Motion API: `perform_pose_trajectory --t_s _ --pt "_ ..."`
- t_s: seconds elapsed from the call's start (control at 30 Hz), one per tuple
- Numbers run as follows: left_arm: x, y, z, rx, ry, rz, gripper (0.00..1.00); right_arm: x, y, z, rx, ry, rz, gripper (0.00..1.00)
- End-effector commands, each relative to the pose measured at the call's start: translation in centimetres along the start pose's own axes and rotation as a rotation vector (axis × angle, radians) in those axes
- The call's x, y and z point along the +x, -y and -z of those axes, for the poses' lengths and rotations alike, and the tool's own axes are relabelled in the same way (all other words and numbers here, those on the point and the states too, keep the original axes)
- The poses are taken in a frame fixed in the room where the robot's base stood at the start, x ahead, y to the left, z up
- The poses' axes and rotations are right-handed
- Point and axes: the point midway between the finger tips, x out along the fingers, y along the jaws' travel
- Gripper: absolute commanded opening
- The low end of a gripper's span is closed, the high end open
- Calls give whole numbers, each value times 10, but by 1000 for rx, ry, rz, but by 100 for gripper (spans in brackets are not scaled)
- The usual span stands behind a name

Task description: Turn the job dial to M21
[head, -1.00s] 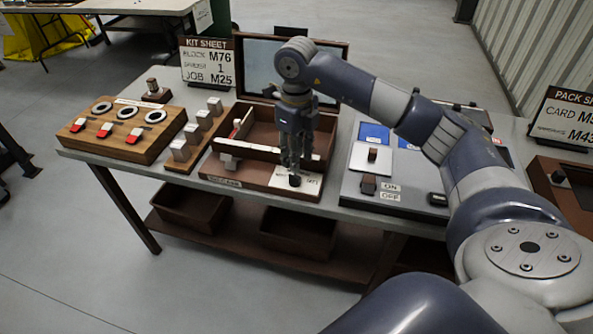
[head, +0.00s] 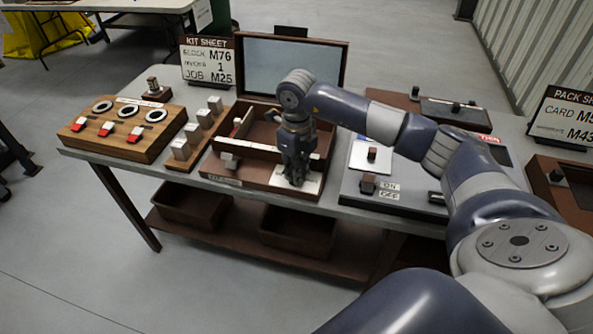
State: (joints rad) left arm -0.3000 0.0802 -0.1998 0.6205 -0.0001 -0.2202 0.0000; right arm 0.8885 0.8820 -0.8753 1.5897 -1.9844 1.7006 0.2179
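The job dial was a small black knob on the white plate (head: 277,180) at the front of the brown kit box (head: 240,184). My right gripper (head: 297,180) now points down over that spot and hides the knob. Its fingertips are at the plate; I cannot tell whether they are closed on the knob or just around it. The dial's setting cannot be read. The kit sheet (head: 208,62) behind shows block M76 and a job line that looks like M25. My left gripper is not in view.
A wooden block with rings and red switches (head: 150,141) stands at the left, beside a rack of pale blocks (head: 181,149). A grey panel with switches (head: 352,190) lies right of the kit box. The open lid (head: 292,66) stands behind the gripper.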

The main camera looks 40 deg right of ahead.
Motion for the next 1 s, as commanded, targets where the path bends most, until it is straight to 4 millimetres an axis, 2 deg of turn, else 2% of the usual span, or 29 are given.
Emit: perform_pose_trajectory --t_s 0.27,0.47,1.0 --pt "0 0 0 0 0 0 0 0 0 0 19 0 1 0" --pt "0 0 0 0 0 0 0 0 0 0 100 -1 1 0" --pt "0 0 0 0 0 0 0 -1 -3 -1 574 -2 1 0"
